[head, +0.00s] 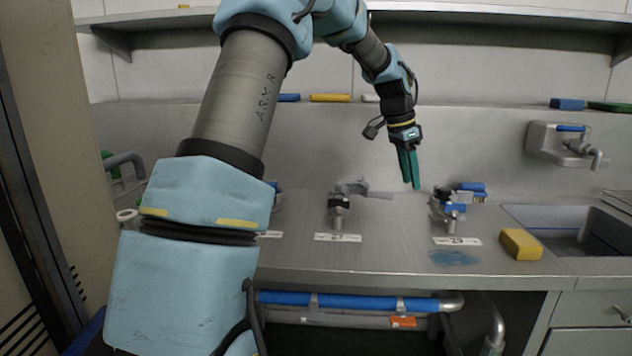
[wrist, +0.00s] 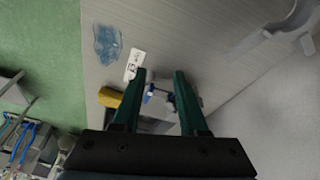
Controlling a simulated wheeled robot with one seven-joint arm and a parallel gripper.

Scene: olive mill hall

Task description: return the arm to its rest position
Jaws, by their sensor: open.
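My arm rises from the lower left of the head view and bends over the counter (head: 385,260). My gripper (head: 411,186) has green fingers and points down, above the counter between two small metal valve fittings. In the wrist view my gripper (wrist: 162,75) is open, its two green fingers apart with nothing held between them. The right valve fitting (head: 447,208) has a blue handle and stands close to the right of the fingers. The middle valve fitting (head: 338,210) stands to their left. Both fittings are apart from my gripper.
A yellow sponge (head: 520,244) and a blue wet patch (head: 455,258) lie on the counter's right part, by the sink (head: 580,225). White labels (head: 337,237) lie before the fittings. A wall tap (head: 575,145) is at right. A shelf (head: 470,15) runs along the top.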

